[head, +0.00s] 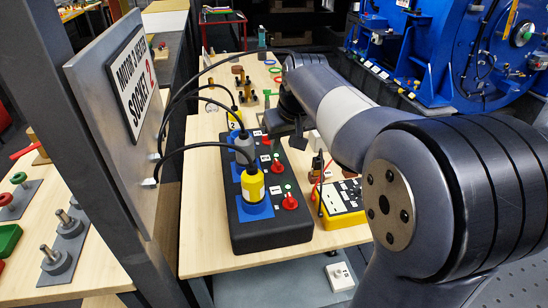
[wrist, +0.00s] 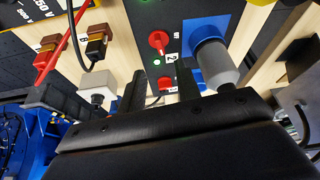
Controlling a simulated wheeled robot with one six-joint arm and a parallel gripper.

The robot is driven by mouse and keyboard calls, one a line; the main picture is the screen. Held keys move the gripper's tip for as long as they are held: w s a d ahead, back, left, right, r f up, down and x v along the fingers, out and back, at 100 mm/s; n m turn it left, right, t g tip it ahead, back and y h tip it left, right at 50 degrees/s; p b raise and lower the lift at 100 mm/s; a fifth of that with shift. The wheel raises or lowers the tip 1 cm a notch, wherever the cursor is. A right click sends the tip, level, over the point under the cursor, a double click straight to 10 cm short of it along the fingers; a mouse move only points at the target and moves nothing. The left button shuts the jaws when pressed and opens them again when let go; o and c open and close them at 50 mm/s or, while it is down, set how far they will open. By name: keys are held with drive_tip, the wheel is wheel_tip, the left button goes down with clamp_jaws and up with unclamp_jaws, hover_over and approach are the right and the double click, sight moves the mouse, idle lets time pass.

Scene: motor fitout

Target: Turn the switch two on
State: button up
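The black switch box (head: 262,235) lies on the wooden table and carries red rotary switches in a row. A red switch (head: 278,168) sits beside the grey plug (head: 243,148). In the wrist view this red switch (wrist: 158,42) has a label "2" and a lit green lamp close by; its on or off position is unclear. Another red switch (wrist: 168,85) is partly hidden by my gripper. My gripper (head: 284,132) hangs above the far part of the box. Its dark fingers (wrist: 162,88) appear apart with nothing between them. The far switch is mostly hidden in the head view.
A sign panel (head: 120,110) reading "SOCKET 2" rises at left. A yellow meter (head: 342,200) with a red lead stands right of the box. Small wooden pieces lie behind. A blue machine (head: 430,50) fills the back right.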

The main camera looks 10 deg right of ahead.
sight(278, 162)
drive_tip(key=x, duration=0.8)
drive_tip(key=shift+w+a+f, duration=0.1)
drive_tip(key=shift+f, duration=0.2)
drive_tip(key=shift+c, duration=0.5)
clamp_jaws()
